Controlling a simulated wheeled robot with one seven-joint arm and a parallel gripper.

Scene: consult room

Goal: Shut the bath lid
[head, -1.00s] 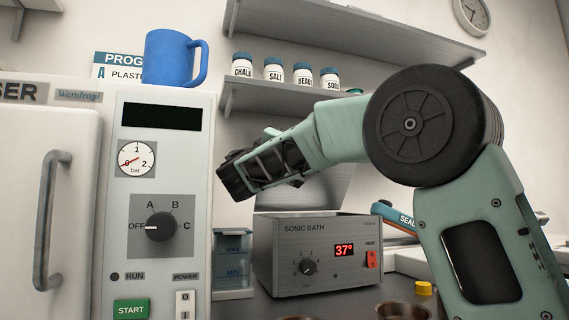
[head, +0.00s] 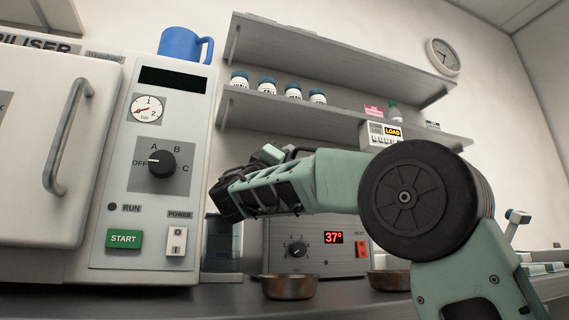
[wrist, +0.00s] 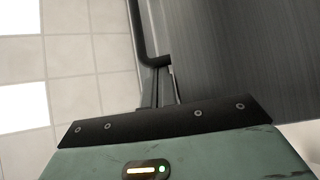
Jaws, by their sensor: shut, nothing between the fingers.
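The sonic bath (head: 330,262) is a grey metal box with a red 37° display. It stands on the counter, its top edge hidden behind my arm in the head view. Its lid is hidden there, except perhaps a dark loop just above my arm. In the wrist view a grey brushed-metal panel (wrist: 240,55) fills the right side, with a black bent bar along its left edge; I cannot tell for sure that it is the lid. My gripper (head: 222,205) is shut and empty, in front of and left of the bath's top. Contact with the lid cannot be told.
The steriliser (head: 150,190) with a blue mug (head: 180,46) on top stands close left of my gripper. A clear tank (head: 221,243) sits between it and the bath. Two brown bowls, one of them here (head: 289,287), stand in front. Shelves (head: 340,112) hang above.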

